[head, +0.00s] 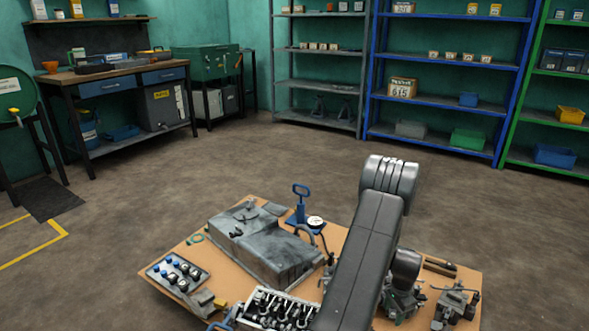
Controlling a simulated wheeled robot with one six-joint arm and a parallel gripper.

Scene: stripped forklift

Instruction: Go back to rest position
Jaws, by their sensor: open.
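My arm rises from the bottom of the head view over the right half of a wooden tabletop (233,293), with its elbow bent at the top. My gripper is not visible; the arm's far end is hidden behind its own links or out of frame. On the tabletop lie a large grey metal casing (262,245), a blue-handled tool with a round gauge (315,222), a plate with blue-topped parts (177,273) and a valve block (275,308). The arm covers part of the tabletop.
Small metal assemblies (455,305) and a dark-handled tool (440,268) lie right of my arm. Open floor (200,175) surrounds the table. A workbench (118,77) stands back left, and grey, blue (440,100) and green shelves line the back wall.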

